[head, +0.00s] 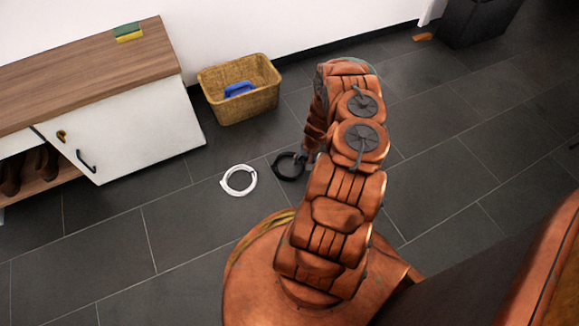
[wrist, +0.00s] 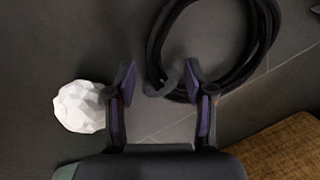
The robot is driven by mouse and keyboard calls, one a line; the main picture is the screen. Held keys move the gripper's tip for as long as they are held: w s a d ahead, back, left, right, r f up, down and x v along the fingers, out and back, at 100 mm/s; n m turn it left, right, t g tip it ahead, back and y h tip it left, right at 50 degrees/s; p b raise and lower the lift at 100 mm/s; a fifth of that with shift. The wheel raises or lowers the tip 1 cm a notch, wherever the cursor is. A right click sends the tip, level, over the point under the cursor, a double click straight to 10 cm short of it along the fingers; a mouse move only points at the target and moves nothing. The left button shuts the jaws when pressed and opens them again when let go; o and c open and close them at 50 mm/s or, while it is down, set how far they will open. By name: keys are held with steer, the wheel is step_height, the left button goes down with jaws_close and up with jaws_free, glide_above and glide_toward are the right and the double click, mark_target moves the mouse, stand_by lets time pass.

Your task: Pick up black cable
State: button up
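The black cable (head: 288,167) lies coiled on the dark tiled floor, just left of my arm in the head view. In the wrist view the black cable (wrist: 224,88) fills the top right, and part of its loop reaches between and past my fingertips. My gripper (wrist: 160,80) is open, with its two purple-padded fingers apart and nothing clamped. The right fingertip overlaps the cable in the picture; I cannot tell whether it touches. In the head view my gripper (head: 308,156) is low beside the coil, partly hidden by my arm.
A wicker basket (head: 238,106) with a blue item (head: 239,89) stands behind, beside a wood-topped cabinet (head: 140,130). A white faceted object (wrist: 80,107) lies left of my fingers. Floor (head: 110,235) at front left is clear.

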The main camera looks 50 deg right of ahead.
jaws_close()
steer(key=shift+r, duration=0.15)
steer(key=shift+r+p, duration=0.25)
steer(key=shift+p, duration=0.05)
steer(key=r+p, duration=0.1)
steer(key=s+r+p, duration=0.1)
steer(key=r+p, duration=0.1)
steer(key=shift+a+r, duration=0.2)
steer(key=s+a+p, duration=0.1)
steer(key=s+p, duration=0.2)
steer(key=s+a+p, duration=0.1)
steer(key=s+p, duration=0.2)
steer(key=s, duration=0.1)
steer(key=s+a+p, duration=0.2)
steer(key=s, duration=0.2)
steer(key=shift+s+a+r+p, duration=0.1)
steer(key=shift+s+r+p, duration=0.1)
steer(key=shift+r+p, duration=0.2)
steer(key=shift+s+a+p, duration=0.25)
steer(key=shift+s+p, duration=0.05)
steer(key=shift+s, duration=0.35)
steer(key=shift+s+a+p, duration=0.25)
steer(key=shift+s, duration=0.4)
